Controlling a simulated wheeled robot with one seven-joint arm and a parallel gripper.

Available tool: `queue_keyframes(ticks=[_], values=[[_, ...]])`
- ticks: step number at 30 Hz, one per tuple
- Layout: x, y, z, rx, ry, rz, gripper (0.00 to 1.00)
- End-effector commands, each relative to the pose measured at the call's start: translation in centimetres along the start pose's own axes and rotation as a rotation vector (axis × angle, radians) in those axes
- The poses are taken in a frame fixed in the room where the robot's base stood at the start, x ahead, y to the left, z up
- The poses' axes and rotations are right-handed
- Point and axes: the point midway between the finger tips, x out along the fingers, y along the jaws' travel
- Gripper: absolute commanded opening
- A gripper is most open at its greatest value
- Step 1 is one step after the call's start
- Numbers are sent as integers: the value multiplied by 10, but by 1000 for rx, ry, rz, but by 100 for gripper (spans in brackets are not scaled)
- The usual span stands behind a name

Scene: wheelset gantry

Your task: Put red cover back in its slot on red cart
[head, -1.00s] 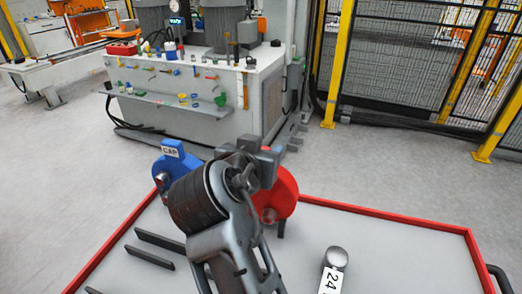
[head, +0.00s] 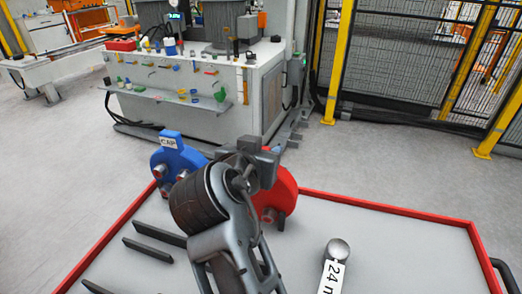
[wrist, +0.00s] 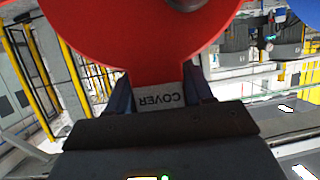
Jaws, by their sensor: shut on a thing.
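The red cover (head: 284,193) is a rounded red plate, partly hidden behind my arm in the head view. In the wrist view the red cover (wrist: 150,40) fills the top of the picture, and its tab with the upside-down COVER label sits between my fingers. My gripper (wrist: 161,88) is shut on that tab. The red cart (head: 400,211) has a grey top and a red rim. The cover is over or at its far side; I cannot tell whether it touches the cart. The cover's slot cannot be made out.
A blue part labelled CAP (head: 172,158) stands at the cart's far left corner. Dark bars (head: 160,232) lie at the left. A round-headed tool marked 24 (head: 337,250) lies at the right. Bare cart top lies around it. A white machine bench (head: 200,120) stands beyond.

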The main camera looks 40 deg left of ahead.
Motion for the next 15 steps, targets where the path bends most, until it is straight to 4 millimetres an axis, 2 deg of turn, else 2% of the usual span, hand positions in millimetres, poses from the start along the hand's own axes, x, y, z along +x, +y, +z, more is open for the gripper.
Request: queue_keyframes(ticks=[2,3,12,15], values=[[1,0,2,0,1,0,6],[1,0,1,0,2,0,53],[1,0,1,0,1,0,81],[1,0,1,0,1,0,81]])
